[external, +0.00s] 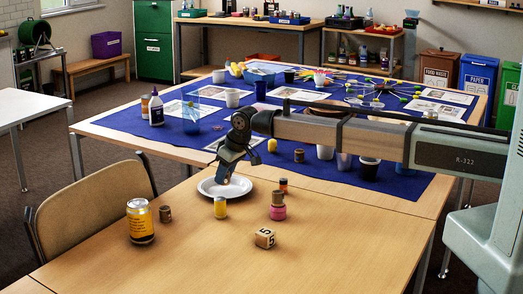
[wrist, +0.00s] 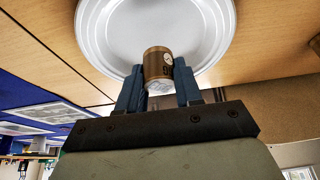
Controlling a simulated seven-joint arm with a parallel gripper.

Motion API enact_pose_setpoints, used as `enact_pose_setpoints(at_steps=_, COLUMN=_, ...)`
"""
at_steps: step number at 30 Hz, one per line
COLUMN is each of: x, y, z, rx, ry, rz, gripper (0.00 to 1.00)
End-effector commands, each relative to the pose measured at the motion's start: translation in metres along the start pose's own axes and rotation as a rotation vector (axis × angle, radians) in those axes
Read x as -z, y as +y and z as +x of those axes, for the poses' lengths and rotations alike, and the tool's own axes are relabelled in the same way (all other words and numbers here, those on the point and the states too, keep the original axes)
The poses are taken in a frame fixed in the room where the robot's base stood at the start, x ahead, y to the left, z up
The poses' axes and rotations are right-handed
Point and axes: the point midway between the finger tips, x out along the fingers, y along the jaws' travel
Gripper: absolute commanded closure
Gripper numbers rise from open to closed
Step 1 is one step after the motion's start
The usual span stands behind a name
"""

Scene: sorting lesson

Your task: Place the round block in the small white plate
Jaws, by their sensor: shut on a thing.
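The small white plate (external: 207,190) lies on the wooden table. My gripper (external: 226,178) is over the plate, fingers pointing down. In the wrist view my gripper (wrist: 159,88) is shut on a brown round block (wrist: 157,65) with a pale round mark on its side. The block is between the two blue-grey fingers, in front of the white plate (wrist: 105,35). In the external view the fingers hide most of the block. I cannot tell whether the block touches the plate.
A yellow can (external: 140,221) and a small brown cylinder (external: 165,213) stand left of the plate. A yellow jar (external: 220,208), a pink cylinder (external: 278,212) with a brown piece on top, a small orange jar (external: 283,185) and a numbered wooden cube (external: 265,238) are nearby. The front table is otherwise clear.

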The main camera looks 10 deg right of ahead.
Motion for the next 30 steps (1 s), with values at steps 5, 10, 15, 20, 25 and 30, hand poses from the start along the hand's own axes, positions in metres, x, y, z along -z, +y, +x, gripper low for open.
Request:
enact_pose_setpoints(at_steps=5, x=-0.008, y=0.000, z=0.018, rx=0.000, ry=-0.001, rz=0.000, gripper=0.94)
enact_pose_setpoints(at_steps=10, x=-0.007, y=0.000, z=0.018, rx=0.000, ry=0.000, rz=0.000, gripper=0.94)
enact_pose_setpoints(at_steps=15, x=-0.008, y=0.000, z=0.019, rx=0.000, ry=-0.001, rz=0.000, gripper=0.94)
enact_pose_setpoints(at_steps=20, x=-0.008, y=0.000, z=0.020, rx=0.000, ry=0.000, rz=0.000, gripper=0.56)
enact_pose_setpoints(at_steps=25, x=-0.008, y=0.000, z=0.020, rx=0.000, ry=0.000, rz=0.000, gripper=0.40)
enact_pose_setpoints(at_steps=30, x=-0.009, y=0.000, z=0.020, rx=0.000, ry=0.000, rz=0.000, gripper=0.40)
